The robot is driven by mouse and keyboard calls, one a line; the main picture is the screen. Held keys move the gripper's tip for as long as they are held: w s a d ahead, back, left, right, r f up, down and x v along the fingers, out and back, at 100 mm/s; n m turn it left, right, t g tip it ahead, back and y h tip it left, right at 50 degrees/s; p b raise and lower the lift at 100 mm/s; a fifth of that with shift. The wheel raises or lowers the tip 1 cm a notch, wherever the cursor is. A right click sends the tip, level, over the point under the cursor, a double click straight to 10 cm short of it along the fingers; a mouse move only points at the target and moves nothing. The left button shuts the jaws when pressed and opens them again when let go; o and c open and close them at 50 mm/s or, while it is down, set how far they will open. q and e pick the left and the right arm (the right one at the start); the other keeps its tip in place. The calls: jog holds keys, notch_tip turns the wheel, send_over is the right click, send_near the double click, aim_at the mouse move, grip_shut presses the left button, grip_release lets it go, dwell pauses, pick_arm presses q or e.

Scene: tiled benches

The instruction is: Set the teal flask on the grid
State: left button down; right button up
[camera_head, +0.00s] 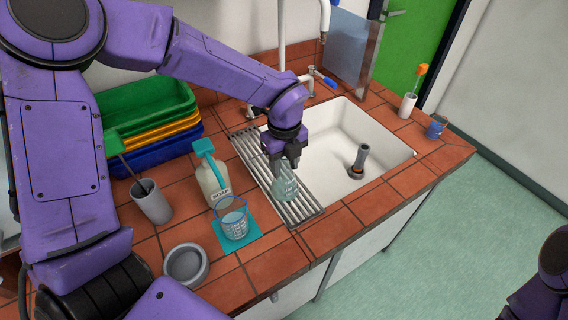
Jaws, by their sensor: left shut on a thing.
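The teal flask (285,187) is a small, see-through teal vessel. My left gripper (284,166) points down and is shut on its top, over the metal grid (302,210) beside the sink. The flask's lower part overlaps the grid's bars in the head view. I cannot tell whether its base touches the bars. The gripper hides the flask's neck. At the lower right a piece of my right arm shows, but its gripper is out of view.
A beaker (233,218) stands on a teal mat (262,236) next to a soap bottle (213,180). A grey cup (151,202) holding a brush, a grey bowl (186,281) and stacked trays (150,92) are to the left. The white sink (380,150) lies right of the grid.

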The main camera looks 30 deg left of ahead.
pick_arm(q)
jog(key=c, duration=0.6)
grip_release()
jog(key=shift+r, duration=0.1)
notch_tip(320, 180, up, 12)
jog(key=shift+b, duration=0.65)
jog(key=shift+r, duration=0.1)
